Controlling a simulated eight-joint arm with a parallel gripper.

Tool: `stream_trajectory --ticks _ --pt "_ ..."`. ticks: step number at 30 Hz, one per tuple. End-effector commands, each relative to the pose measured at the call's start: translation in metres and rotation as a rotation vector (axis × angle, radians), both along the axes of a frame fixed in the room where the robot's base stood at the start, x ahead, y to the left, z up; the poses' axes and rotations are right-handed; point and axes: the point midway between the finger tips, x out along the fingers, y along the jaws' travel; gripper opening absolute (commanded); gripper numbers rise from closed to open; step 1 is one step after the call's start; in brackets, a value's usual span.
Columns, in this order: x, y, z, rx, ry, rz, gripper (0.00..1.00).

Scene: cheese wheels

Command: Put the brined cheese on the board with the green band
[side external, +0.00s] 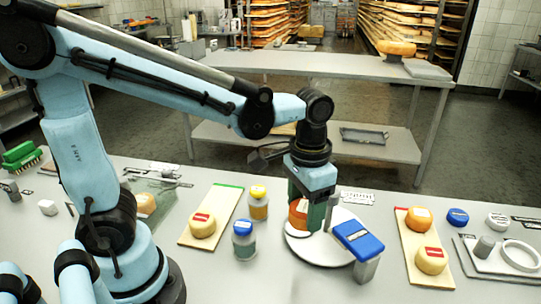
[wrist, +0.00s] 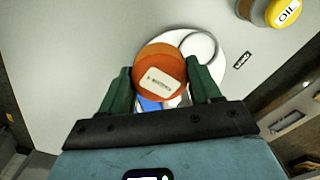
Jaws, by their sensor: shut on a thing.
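My gripper (side external: 314,212) is shut on an orange cheese wheel (side external: 298,212), with a green finger on each side. The wrist view shows this wheel (wrist: 160,62) between my fingers (wrist: 162,82), its pale label too small to read surely. It is over or beside the white round plate (side external: 322,250); I cannot tell whether it touches. The board with the green band (side external: 227,195) lies left of my gripper and carries a yellow wheel with a red label (side external: 203,225). Its far half is bare.
A yellow-lidded jar (side external: 258,203) and a blue-lidded jar (side external: 244,240) stand between that board and the plate. A blue-topped object (side external: 358,243) stands at the plate's right. Another board (side external: 440,275) at right holds an orange wheel (side external: 418,219) and a yellow wheel (side external: 431,260).

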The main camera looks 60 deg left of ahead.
Motion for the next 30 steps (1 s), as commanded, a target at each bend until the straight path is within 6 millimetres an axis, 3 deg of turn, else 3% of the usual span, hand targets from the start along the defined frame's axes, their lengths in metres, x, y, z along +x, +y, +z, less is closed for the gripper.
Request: stream_trajectory --ticks 6,11,17,24,30 --pt "-0.015 -0.024 0.017 0.000 0.000 -0.002 0.29" --pt "-0.019 -0.019 0.022 0.000 0.000 0.053 0.29" --pt "-0.027 0.030 0.022 0.001 -0.001 0.314 0.29" --pt "-0.051 0.093 0.019 0.002 -0.001 0.692 0.29" --pt "-0.067 0.120 0.016 0.002 -0.001 0.885 0.29"
